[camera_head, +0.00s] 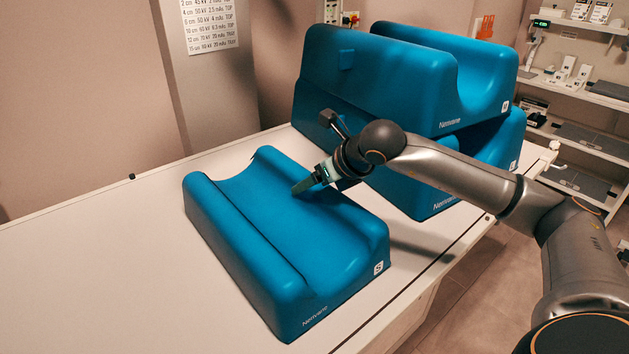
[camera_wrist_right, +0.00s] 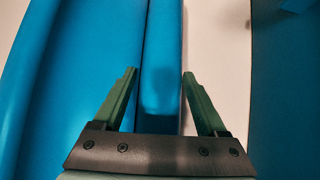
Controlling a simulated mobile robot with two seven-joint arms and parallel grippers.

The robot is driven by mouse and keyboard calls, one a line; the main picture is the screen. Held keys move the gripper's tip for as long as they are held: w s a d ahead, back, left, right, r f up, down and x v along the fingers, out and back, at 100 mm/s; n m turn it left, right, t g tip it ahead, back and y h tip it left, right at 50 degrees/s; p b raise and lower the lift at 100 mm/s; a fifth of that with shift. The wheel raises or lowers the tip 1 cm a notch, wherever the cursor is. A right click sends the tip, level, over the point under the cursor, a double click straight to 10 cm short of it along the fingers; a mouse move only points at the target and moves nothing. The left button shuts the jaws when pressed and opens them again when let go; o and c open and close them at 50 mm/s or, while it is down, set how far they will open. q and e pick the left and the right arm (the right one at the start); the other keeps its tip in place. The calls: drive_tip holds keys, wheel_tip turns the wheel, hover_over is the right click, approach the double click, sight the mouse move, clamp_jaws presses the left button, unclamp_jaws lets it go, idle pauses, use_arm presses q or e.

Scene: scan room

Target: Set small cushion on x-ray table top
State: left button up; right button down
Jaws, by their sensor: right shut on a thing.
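The small cushion (camera_head: 285,230) is a blue foam block with a scooped channel and an "S" label. It lies level over the white x-ray table top (camera_head: 90,270); I cannot tell whether its underside touches everywhere. My right gripper (camera_head: 298,188) reaches over its far right side, shut on the cushion's raised rim. In the right wrist view the two green fingers (camera_wrist_right: 160,75) straddle the narrow blue rim of the cushion (camera_wrist_right: 162,50), one on each side. The rim's grasped part is partly hidden by my arm in the head view. My left gripper is not in view.
Two larger blue cushions, an upper one (camera_head: 400,75) marked "M" and a lower one (camera_head: 335,130), are stacked at the table's back right, close to my right arm. The table's left side is clear. Shelves (camera_head: 580,95) with small items stand at far right.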

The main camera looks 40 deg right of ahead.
unclamp_jaws()
drive_tip(key=b+v, duration=0.1)
drive_tip(key=v, duration=1.1)
